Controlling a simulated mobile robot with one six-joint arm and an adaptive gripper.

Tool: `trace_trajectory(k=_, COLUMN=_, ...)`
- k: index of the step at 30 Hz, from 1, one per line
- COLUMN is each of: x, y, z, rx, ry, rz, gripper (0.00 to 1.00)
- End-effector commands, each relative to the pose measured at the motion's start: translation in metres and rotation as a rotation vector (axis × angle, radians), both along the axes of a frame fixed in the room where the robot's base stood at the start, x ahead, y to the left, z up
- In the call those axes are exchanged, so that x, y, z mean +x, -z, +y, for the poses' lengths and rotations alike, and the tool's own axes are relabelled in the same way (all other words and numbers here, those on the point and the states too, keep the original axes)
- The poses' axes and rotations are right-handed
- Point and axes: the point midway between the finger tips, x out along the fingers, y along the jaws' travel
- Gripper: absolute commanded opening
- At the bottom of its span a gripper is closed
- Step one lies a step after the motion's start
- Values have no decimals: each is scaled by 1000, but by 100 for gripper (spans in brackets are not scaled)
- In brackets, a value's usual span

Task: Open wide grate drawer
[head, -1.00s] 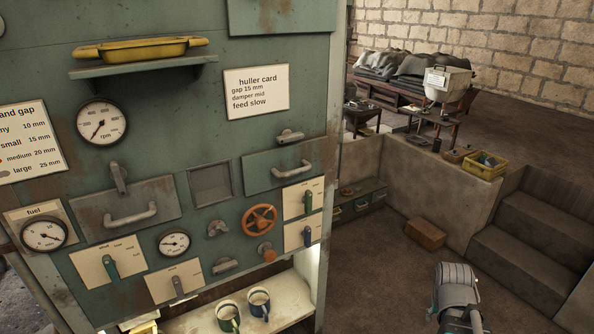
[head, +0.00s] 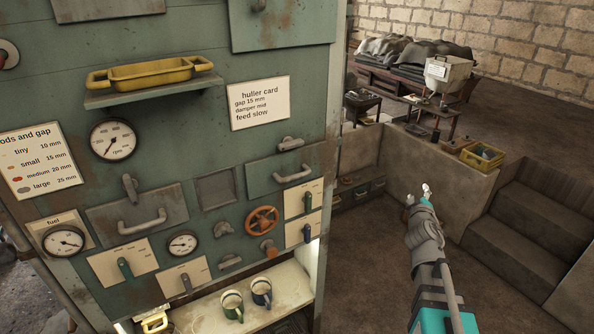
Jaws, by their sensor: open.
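The green machine cabinet (head: 150,80) fills the left half of the head view. Its front has a wide grey panel with a bar handle (head: 142,222) at lower left, flush with the front. A similar green panel with a bar handle (head: 293,174) sits at right, also flush. No label shows which is the grate drawer. Small latch levers stand above them, one at the left panel (head: 130,188) and one at the right panel (head: 291,143). My gripper (head: 418,196) is open and empty, right of the cabinet and well apart from both handles.
An orange handwheel (head: 262,220), gauges and switch plates crowd the front. A yellow tray (head: 150,76) sits on a shelf that juts out. Two mugs (head: 261,292) stand on the lower ledge. Stone steps (head: 530,210) and a low wall are at right. Floor between is clear.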

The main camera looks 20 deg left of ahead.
Motion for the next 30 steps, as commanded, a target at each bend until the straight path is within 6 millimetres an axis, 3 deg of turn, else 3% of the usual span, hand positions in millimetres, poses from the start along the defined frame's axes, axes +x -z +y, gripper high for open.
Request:
trace_trajectory(k=3, x=2, y=-31, z=37, rx=-84, ry=-155, rz=-93, gripper=59)
trace_trajectory(k=9, x=-11, y=-58, z=102, rx=-231, ry=-438, rz=-210, gripper=59)
trace_trajectory(k=18, x=-56, y=-65, z=185, rx=-439, ry=-888, rz=-288, gripper=59)
trace_trajectory(k=24, x=-86, y=-56, z=213, rx=-534, ry=-1118, rz=-284, gripper=59)
trace_trajectory(k=30, x=-101, y=-48, z=221, rx=-573, ry=-1222, rz=-272, gripper=59)
